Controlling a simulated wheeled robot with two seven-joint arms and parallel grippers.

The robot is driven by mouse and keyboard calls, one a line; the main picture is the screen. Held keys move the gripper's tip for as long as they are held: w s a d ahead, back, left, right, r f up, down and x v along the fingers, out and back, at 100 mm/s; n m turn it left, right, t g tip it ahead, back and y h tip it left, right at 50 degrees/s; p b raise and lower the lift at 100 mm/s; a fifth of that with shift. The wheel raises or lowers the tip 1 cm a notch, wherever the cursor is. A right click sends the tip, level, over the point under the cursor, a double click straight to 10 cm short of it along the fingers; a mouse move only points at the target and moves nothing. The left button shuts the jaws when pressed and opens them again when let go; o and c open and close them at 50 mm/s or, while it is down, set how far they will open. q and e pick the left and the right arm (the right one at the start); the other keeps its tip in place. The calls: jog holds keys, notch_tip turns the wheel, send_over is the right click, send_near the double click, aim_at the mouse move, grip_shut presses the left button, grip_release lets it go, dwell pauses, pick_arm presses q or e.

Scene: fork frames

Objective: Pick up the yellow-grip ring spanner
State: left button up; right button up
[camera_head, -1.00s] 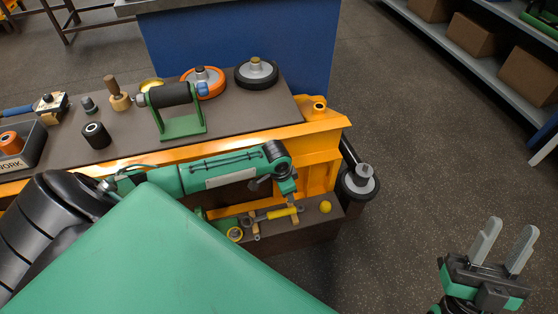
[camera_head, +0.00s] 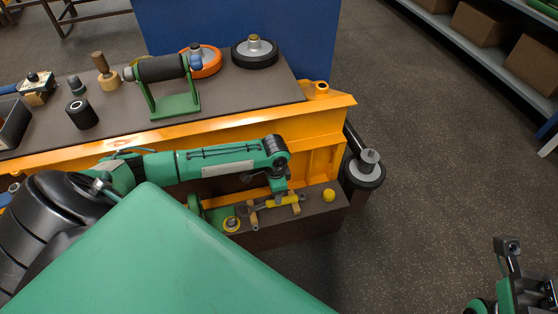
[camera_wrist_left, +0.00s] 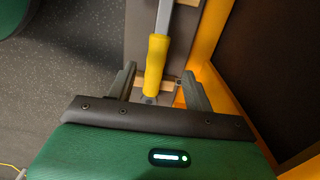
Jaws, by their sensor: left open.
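The yellow-grip ring spanner (camera_head: 291,200) lies across small wooden rests on the low brown ledge at the bench's end. In the left wrist view its yellow grip (camera_wrist_left: 156,66) lies between my fingers, with the grey shank running away from me. My left gripper (camera_head: 279,187) is over the spanner in the head view. In the wrist view its two fingers (camera_wrist_left: 160,85) stand open on either side of the grip, with gaps on both sides. The ring end is hard to make out. My right gripper (camera_head: 508,262) is only partly in view at the lower right; its fingers do not show clearly.
The orange bench frame (camera_head: 315,115) rises close behind. A dark caster (camera_head: 363,172) stands at the corner. Floor to the right is clear.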

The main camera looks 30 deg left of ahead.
aim_at(273, 203)
pick_arm(q)
jog(key=shift+d+f+b, duration=0.2)
jog(key=shift+f+b, duration=0.7)
jog(key=shift+f, duration=0.45)
jog(key=shift+d+f+b, duration=0.2)
jog(key=shift+f+b, duration=0.65)
jog(key=shift+f, duration=0.5)
grip_shut()
